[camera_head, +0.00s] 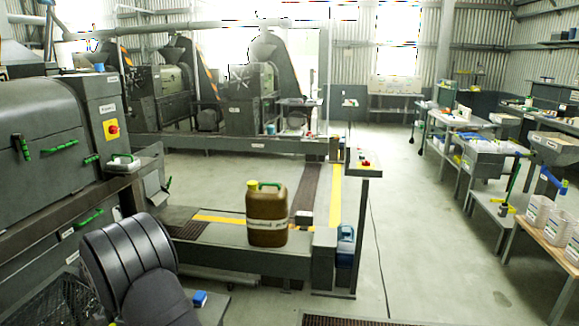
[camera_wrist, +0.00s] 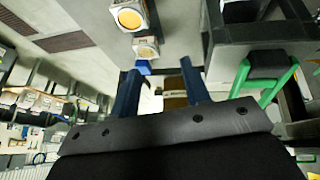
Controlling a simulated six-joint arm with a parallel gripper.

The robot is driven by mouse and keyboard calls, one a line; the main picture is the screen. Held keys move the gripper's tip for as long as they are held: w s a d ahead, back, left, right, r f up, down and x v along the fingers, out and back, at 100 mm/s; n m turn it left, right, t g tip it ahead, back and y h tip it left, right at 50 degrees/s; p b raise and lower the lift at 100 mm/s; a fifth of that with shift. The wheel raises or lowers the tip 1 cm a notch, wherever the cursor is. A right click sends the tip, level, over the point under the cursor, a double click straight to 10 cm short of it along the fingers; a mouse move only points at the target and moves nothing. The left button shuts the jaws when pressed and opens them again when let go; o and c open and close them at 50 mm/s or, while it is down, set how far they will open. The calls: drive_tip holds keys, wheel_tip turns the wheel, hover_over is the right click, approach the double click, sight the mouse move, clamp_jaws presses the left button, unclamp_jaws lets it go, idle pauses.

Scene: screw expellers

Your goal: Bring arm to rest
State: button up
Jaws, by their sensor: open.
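My gripper (camera_wrist: 160,67) shows in the wrist view as two dark blue fingers set well apart. It is open and holds nothing that I can see. A small brown and pale shape (camera_wrist: 175,98) shows in the gap between the fingers, but I cannot tell whether it is near or far. In the head view, a dark, rounded, ribbed part of my arm (camera_head: 128,258) fills the lower left. My gripper cannot be made out there.
In the wrist view, a green handle (camera_wrist: 287,75) is right of the fingers and two white containers (camera_wrist: 145,47) are above. In the head view, a brown jerrycan (camera_head: 267,218) stands on a low dark beam. Machines line the left, benches (camera_head: 480,150) the right; clear floor (camera_head: 415,230) lies between.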

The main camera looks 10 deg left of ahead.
drive_tip(key=shift+g, duration=0.7)
drive_tip(key=w+d, duration=0.1)
drive_tip(key=w, duration=0.1)
drive_tip(key=w+d, duration=0.1)
drive_tip(key=w, duration=0.1)
drive_tip(key=shift+d+f, duration=0.25)
drive_tip(key=shift+d, duration=0.05)
